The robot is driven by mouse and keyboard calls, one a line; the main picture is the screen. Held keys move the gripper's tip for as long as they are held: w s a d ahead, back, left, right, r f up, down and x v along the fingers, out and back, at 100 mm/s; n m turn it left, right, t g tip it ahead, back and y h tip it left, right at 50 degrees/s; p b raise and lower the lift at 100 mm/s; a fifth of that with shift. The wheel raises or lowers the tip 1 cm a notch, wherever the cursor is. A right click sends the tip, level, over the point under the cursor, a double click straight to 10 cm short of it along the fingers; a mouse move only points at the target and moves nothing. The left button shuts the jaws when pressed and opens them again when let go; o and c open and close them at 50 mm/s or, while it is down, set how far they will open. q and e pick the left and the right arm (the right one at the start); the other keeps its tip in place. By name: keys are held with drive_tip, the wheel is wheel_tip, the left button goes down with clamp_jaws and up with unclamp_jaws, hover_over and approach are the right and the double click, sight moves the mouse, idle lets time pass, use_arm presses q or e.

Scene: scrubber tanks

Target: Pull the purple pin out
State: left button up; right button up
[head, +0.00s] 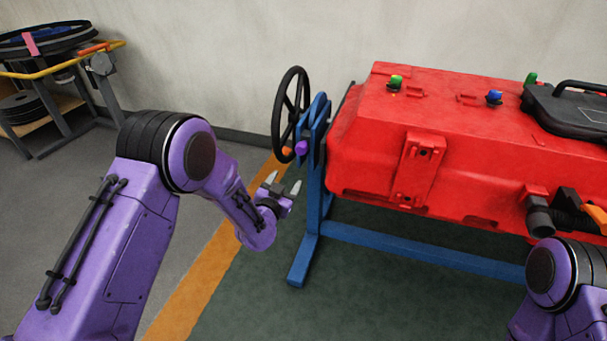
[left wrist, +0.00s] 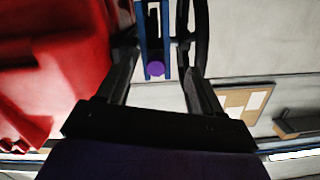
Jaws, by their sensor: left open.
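The purple pin (head: 302,147) shows as a round purple knob on the blue stand (head: 313,180), just right of the black handwheel (head: 290,112). It also shows in the left wrist view (left wrist: 155,69), between the two blue uprights and roughly midway between my fingers. My left gripper (head: 285,184) is open and empty, below and a little left of the pin in the head view, apart from it. My right arm shows at the lower right of the head view, but its gripper is out of the picture.
A red tank (head: 400,120) is held by the blue stand, to the right of the pin. An orange knob (head: 287,151) sits close left of the pin. A cart (head: 60,70) stands at the far left. Floor around the orange stripe (head: 205,285) is clear.

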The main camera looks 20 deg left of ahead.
sight(299, 153)
use_arm(q)
drive_tip(key=shift+m+t, duration=0.5)
drive_tip(key=shift+t, duration=0.1)
drive_tip(key=w+r, duration=0.1)
drive_tip(key=w, duration=0.3)
drive_tip(key=w+r, duration=0.1)
drive_tip(key=w, duration=0.3)
drive_tip(key=w+d+r+b, duration=0.1)
drive_tip(key=w, duration=0.3)
drive_tip(key=shift+w, duration=0.4)
use_arm(e)
wheel_tip(299, 153, down, 2)
drive_tip(key=shift+f, duration=0.15)
